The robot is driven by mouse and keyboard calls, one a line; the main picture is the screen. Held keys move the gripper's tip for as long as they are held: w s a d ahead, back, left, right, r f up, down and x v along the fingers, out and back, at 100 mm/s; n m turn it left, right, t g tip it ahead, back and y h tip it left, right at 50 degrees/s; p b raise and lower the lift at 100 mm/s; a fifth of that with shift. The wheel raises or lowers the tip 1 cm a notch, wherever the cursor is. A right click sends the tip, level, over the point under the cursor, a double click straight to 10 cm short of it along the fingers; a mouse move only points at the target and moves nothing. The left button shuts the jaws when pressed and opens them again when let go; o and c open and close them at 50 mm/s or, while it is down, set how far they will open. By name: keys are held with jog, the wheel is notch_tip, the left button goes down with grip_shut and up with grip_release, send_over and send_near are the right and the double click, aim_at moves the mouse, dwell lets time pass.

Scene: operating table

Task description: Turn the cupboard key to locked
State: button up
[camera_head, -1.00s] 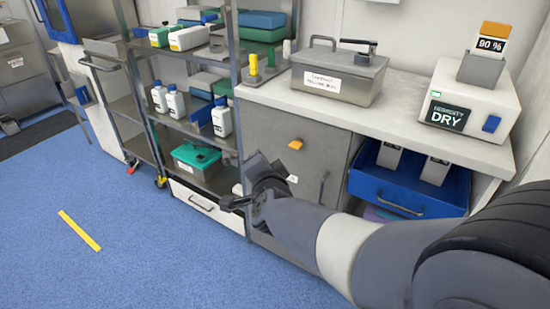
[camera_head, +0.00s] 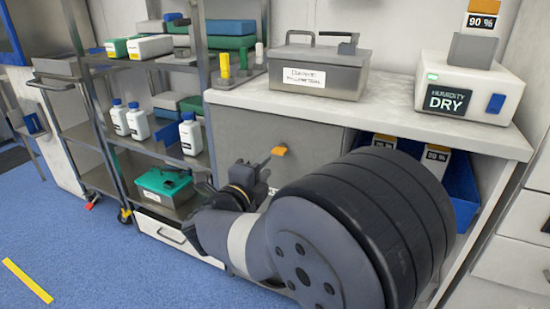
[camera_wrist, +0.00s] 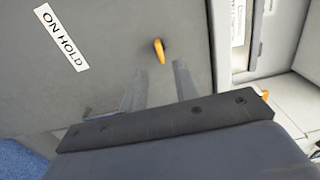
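The orange key (camera_head: 279,151) sticks out of the grey cupboard door (camera_head: 310,135), near its upper part. In the wrist view the key (camera_wrist: 159,50) lies just beyond the two fingertips, roughly between them, and nothing touches it that I can see. My gripper (camera_wrist: 159,72) is open and empty, its fingers spread apart and pointing at the door. In the head view my gripper (camera_head: 262,168) is just below and left of the key. A white "ON HOLD" label (camera_wrist: 61,37) is on the door. My arm hides the lower door in the head view.
A counter (camera_head: 400,118) above the door carries a metal box (camera_head: 318,75) and a humidity device (camera_head: 470,90). A shelf rack (camera_head: 165,150) with bottles is at left. Blue floor at left is open.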

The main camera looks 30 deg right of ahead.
aim_at(277, 154)
jog(key=b+x, duration=0.1)
jog(key=x, duration=0.6)
jog(key=shift+w+d+b, duration=0.15)
jog(key=shift+d+b, duration=0.05)
jog(key=shift+b, duration=0.1)
grip_shut()
